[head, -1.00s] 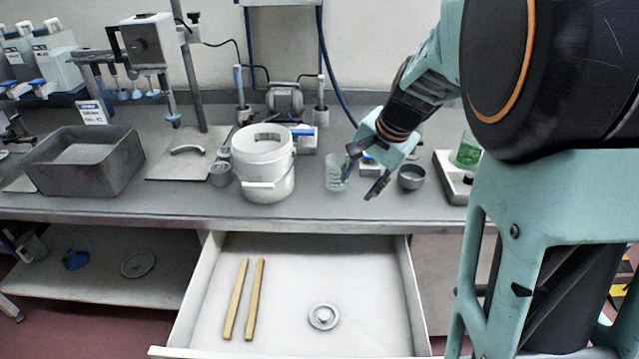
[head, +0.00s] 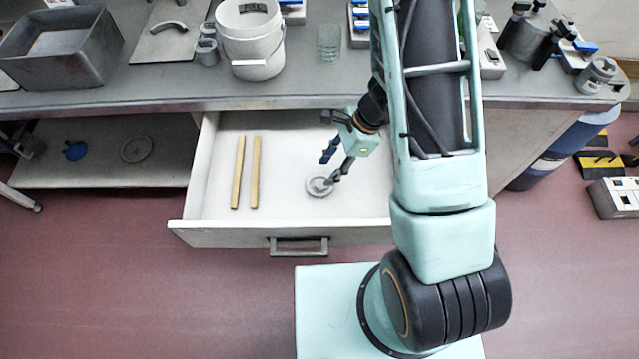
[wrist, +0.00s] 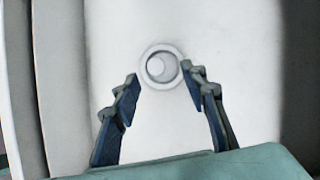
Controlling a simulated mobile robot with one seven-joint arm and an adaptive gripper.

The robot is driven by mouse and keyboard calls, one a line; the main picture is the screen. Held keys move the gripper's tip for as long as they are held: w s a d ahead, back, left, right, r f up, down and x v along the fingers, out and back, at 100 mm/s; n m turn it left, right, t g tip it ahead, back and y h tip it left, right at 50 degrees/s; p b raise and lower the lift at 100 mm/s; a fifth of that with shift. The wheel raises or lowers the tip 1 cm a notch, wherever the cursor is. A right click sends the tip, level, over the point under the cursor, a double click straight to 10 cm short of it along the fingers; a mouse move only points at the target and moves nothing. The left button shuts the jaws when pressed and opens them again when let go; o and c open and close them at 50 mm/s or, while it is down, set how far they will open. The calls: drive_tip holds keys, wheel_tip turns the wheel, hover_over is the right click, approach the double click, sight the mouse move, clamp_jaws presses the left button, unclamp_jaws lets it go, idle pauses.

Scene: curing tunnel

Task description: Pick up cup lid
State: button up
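The cup lid, a small round grey disc with a raised centre (head: 318,187), lies flat on the floor of the open white drawer (head: 290,205). My gripper (head: 330,169) is over the drawer, just above and beside the lid, its fingers pointing down and left. In the wrist view the lid (wrist: 160,67) shows just past the fingertips, roughly centred between them. The two dark blue fingers (wrist: 160,77) are spread apart with nothing between them. One fingertip overlaps the lid's right edge in the head view; I cannot tell whether they touch.
Two wooden sticks (head: 246,172) lie in the drawer, left of the lid. The drawer walls and front, with its handle (head: 298,247), surround this space. The bench above holds a white bucket (head: 250,40) and a grey bin (head: 60,58). A lower shelf (head: 105,165) is at the left.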

sight(320, 184)
drive_tip(key=x, duration=0.4)
drive_tip(key=shift+s+f, duration=0.4)
drive_tip(key=shift+a+f, duration=0.15)
drive_tip(key=shift+f, duration=0.2)
drive_tip(key=c, duration=0.9)
